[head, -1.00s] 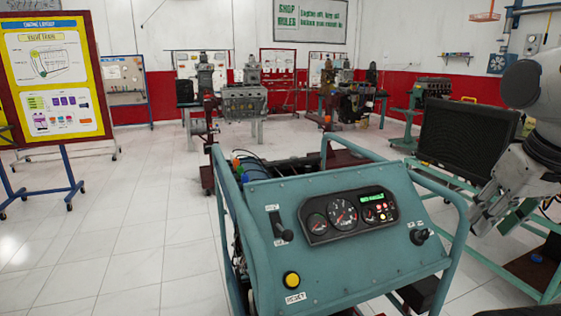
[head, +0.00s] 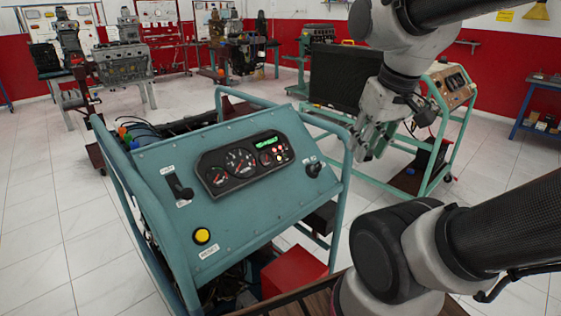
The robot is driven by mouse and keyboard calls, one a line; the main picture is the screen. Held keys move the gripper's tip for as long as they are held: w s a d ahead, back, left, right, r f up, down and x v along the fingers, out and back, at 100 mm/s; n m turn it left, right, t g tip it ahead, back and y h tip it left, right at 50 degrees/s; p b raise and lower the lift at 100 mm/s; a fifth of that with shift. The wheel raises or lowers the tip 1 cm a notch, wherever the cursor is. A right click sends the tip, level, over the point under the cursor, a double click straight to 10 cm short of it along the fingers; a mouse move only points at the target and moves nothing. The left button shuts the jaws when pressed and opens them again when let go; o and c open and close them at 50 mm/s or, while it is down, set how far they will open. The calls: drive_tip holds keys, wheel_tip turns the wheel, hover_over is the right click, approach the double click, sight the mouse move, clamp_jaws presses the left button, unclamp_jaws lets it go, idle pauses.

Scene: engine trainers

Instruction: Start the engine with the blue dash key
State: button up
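The teal engine trainer panel (head: 255,210) stands in the middle of the head view, with a dark gauge cluster (head: 245,163) and a lit green display. The key switch (head: 313,168) is a small dark knob at the panel's right end, under a small label. No blue shows clearly on it. My gripper (head: 366,145) hangs to the right of the key switch, apart from it, by the frame's right upright. Its fingers point down and are too small to tell whether they are open.
A black lever (head: 181,188) and a yellow button (head: 202,236) sit on the panel's left side. The teal tube frame (head: 347,185) rises beside the key switch. A second trainer (head: 452,85) with a black radiator (head: 338,78) stands behind. White floor is open at left.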

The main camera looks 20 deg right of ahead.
drive_tip(key=w+d+f+m+g+y, duration=0.1)
drive_tip(key=w+d+f+m+g, duration=0.25)
drive_tip(key=w+f, duration=0.3)
drive_tip(key=t+y, duration=0.2)
drive_tip(key=y, duration=0.3)
approach(321, 164)
drive_tip(key=s+x, duration=0.1)
drive_tip(key=x, duration=0.2)
drive_tip(key=shift+n+g, duration=0.25)
drive_tip(key=shift+n, duration=0.1)
drive_tip(key=x, duration=0.5)
drive_tip(key=w+x, duration=0.1)
drive_tip(key=x, duration=0.1)
drive_tip(key=shift+w+a+f, duration=0.15)
drive_tip(key=shift+f, duration=0.05)
drive_tip(key=shift+c, duration=0.4)
clamp_jaws()
